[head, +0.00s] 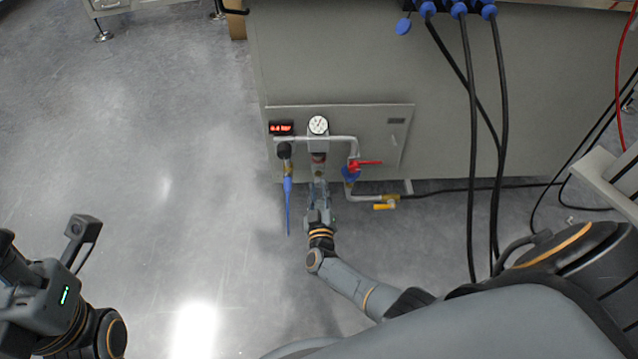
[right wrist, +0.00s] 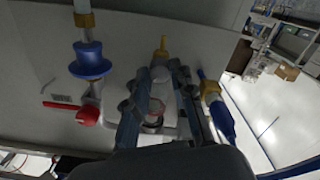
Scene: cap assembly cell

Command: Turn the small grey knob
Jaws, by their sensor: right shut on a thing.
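A white round gauge (head: 318,125) sits on the pipework on the grey panel, with a regulator body below it. My right gripper (head: 319,177) reaches up from below to this unit. In the right wrist view its two dark fingers (right wrist: 160,100) stand on either side of a small grey part, which I take to be the small grey knob (right wrist: 158,76). The gripper is shut on it, and the fingers hide much of it. My left arm shows at the lower left of the head view, but its fingers do not show.
Right of the regulator is a red-handled valve (head: 366,162). A blue hose piece (head: 287,200) hangs to the left, below a red digital display (head: 281,128). A yellow handle (head: 384,206) is at the lower right. Black cables (head: 470,130) hang further right. Open floor lies left.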

